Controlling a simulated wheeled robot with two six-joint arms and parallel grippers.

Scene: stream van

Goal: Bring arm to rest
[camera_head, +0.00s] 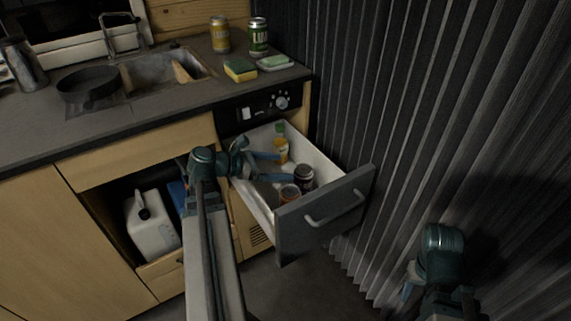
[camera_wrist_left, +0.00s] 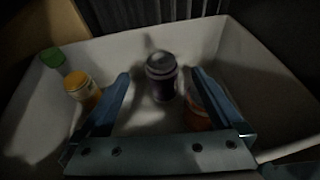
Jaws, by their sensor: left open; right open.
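My left arm reaches from the bottom of the head view to the open drawer (camera_head: 318,222). My left gripper (camera_head: 278,168) is open over the drawer's inside. In the left wrist view its two blue fingers (camera_wrist_left: 160,88) are spread, with a dark jar (camera_wrist_left: 161,84) beyond and between them. I cannot tell whether they touch anything. My right arm shows at the lower right of the head view, by the corrugated wall. My right gripper (camera_head: 408,296) is only partly visible there, low and away from the drawer.
The drawer holds a yellow-capped bottle (camera_head: 281,150), a dark jar (camera_head: 303,178) and an orange jar (camera_head: 290,193). Cans (camera_head: 258,36), a sponge (camera_head: 240,70) and a sink stand on the counter (camera_head: 150,118). A white canister (camera_head: 152,228) stands in the open cabinet. A corrugated wall (camera_head: 440,110) closes the right side.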

